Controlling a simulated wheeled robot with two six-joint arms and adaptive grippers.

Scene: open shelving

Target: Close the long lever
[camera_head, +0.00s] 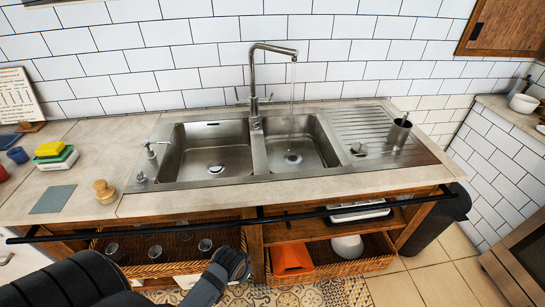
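A steel faucet (253,80) stands behind the double sink, its spout turned to the right. A thin stream of water (291,110) runs from the spout into the right basin (295,155). A small lever (237,94) sticks up at the left of the faucet's base and another (269,97) at its right. They are too small to tell which is longer. My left gripper (236,262) is low in front of the counter, well below and apart from the faucet. Its fingers are dark and do not show clearly. My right gripper is out of view.
A black rail (330,211) runs along the counter front, between my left gripper and the sink. Wicker baskets (345,267) sit below. The front counter strip is mostly clear.

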